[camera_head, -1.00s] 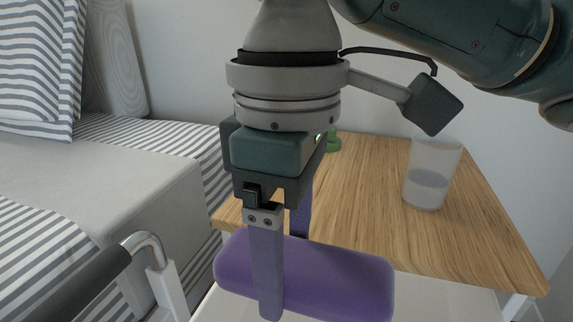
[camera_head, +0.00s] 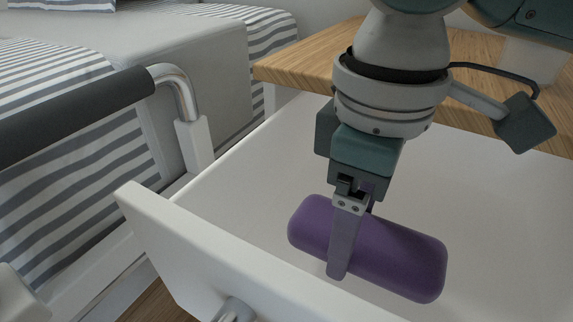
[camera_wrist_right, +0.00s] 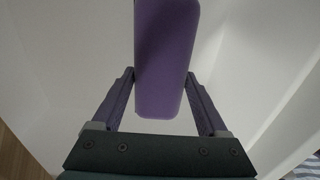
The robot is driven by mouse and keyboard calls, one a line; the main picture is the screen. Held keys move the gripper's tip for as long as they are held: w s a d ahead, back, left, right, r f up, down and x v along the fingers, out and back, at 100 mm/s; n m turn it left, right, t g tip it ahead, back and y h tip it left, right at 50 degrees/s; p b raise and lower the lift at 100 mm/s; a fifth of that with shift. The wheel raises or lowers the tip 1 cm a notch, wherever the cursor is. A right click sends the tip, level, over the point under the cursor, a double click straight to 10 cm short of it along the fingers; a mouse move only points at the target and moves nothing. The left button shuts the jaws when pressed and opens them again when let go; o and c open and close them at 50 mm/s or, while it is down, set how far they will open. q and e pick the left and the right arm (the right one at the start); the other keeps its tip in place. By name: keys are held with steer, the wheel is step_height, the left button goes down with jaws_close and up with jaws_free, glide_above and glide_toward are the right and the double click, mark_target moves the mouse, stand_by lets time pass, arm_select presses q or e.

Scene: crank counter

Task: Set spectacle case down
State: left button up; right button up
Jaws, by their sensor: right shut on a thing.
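The purple spectacle case (camera_head: 395,252) is a long rounded block, seen inside the outline of an open white drawer (camera_head: 250,190). My right gripper (camera_head: 348,248) points down and is shut on the case, one finger across its near side. The far finger is mostly hidden. In the right wrist view the case (camera_wrist_right: 165,60) lies between both fingers, with pale drawer surfaces around it. I cannot tell whether the case touches the drawer floor. My left gripper is not in view.
The drawer's front panel (camera_head: 225,255) with a metal handle (camera_head: 235,309) is close to the case. A wooden top (camera_head: 305,68) stands behind, with a translucent cup (camera_head: 532,62) partly hidden. A bed rail (camera_head: 80,110) is at left. Drawer floor left of the case is clear.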

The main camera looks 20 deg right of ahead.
step_height(320, 180, down, 4)
steer(key=b, duration=0.2)
steer(key=shift+b, duration=0.3)
steer(key=shift+r, duration=0.1)
steer(key=o, duration=1.3)
